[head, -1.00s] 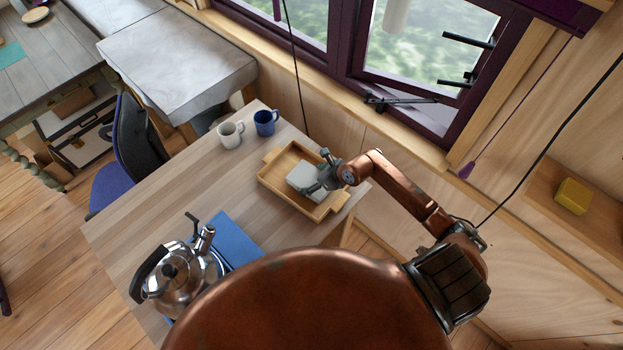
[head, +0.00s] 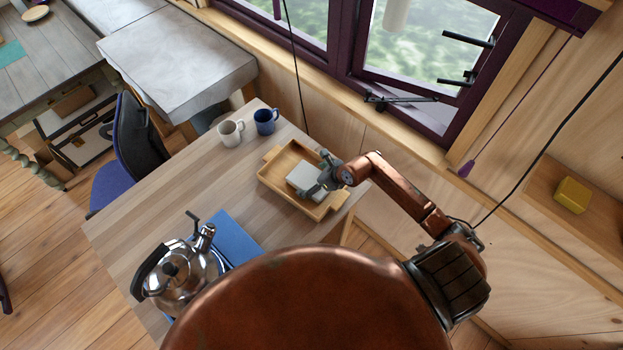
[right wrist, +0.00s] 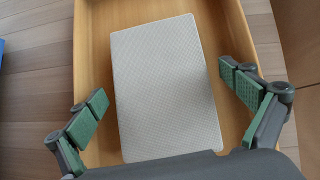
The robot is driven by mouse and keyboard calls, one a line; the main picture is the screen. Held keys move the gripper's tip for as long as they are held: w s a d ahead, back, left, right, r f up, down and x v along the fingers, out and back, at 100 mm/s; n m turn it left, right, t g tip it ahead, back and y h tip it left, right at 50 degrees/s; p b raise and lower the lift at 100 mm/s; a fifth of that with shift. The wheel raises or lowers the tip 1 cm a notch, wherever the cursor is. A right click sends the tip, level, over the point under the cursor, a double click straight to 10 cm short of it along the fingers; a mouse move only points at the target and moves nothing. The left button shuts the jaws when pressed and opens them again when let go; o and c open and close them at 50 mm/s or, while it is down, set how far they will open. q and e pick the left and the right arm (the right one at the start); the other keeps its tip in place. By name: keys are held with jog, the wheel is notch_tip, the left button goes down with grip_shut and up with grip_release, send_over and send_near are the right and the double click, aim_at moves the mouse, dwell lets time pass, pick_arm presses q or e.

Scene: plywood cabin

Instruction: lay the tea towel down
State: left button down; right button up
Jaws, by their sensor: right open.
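The tea towel (head: 304,180) is a folded, pale grey-white block lying flat in the wooden tray (head: 271,187). In the right wrist view the towel (right wrist: 165,85) fills the middle of the tray (right wrist: 93,50), lying slightly turned. My right gripper (head: 318,180) is over the tray at the towel's right end. In the right wrist view its green-padded fingers (right wrist: 168,105) are spread wide, one on each side of the towel, with gaps between pads and towel. It holds nothing. My left gripper is not in view.
A white mug (head: 230,132) and a blue mug (head: 265,121) stand beyond the tray on the table (head: 180,185). Bare tabletop lies between kettle and mugs. The window wall is close behind the tray.

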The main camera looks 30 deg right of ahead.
jog(key=shift+r, duration=0.1)
jog(key=shift+s+d+r, duration=0.1)
jog(key=shift+r, duration=0.1)
jog(key=b+v, duration=0.1)
jog(key=v, duration=1)
jog(key=shift+s+d+r, duration=0.1)
jog(key=shift+s+r, duration=0.1)
